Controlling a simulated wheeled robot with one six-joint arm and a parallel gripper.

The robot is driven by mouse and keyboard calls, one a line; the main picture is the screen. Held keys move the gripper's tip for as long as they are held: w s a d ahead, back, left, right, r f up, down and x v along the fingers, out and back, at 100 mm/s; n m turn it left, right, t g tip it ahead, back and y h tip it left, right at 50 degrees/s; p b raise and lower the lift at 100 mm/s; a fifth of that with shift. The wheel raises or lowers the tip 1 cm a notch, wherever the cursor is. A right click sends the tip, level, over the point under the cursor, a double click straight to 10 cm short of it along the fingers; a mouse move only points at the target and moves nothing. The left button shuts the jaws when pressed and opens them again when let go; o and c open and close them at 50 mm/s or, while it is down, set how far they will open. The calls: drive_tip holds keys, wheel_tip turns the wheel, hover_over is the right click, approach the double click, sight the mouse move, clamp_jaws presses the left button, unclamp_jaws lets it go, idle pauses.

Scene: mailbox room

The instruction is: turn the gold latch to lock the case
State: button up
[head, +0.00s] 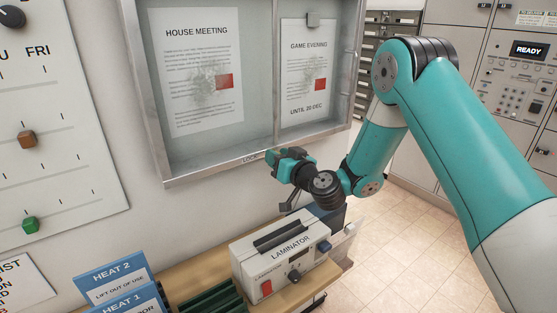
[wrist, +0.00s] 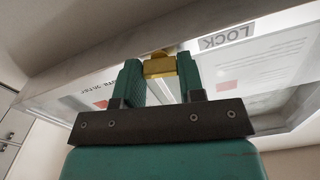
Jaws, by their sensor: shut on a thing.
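The case (head: 255,135) is a glass-fronted, metal-framed notice case on the wall, with two posters inside. Its lower frame carries a "LOCK" label, which shows upside down in the wrist view (wrist: 228,38). The gold latch (wrist: 158,66) sits at the frame's lower edge, beside that label. My gripper (wrist: 160,78) is shut on the gold latch, with one green finger on each side of it. In the head view my gripper (head: 280,160) is at the case's bottom edge, and it hides the latch there.
A white laminator (head: 285,255) stands on a wooden shelf (head: 185,272) below my gripper. Blue "HEAT" signs (head: 115,280) stand to its left. A board with sliders (head: 60,120) hangs on the wall at left. Grey cabinets (head: 500,85) are at right, with open tiled floor (head: 400,230) before them.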

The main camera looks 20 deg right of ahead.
drive_tip(key=shift+m+b, duration=0.3)
drive_tip(key=shift+m, duration=7.4)
drive_tip(key=o, duration=0.9)
drive_tip(key=shift+o, duration=0.2)
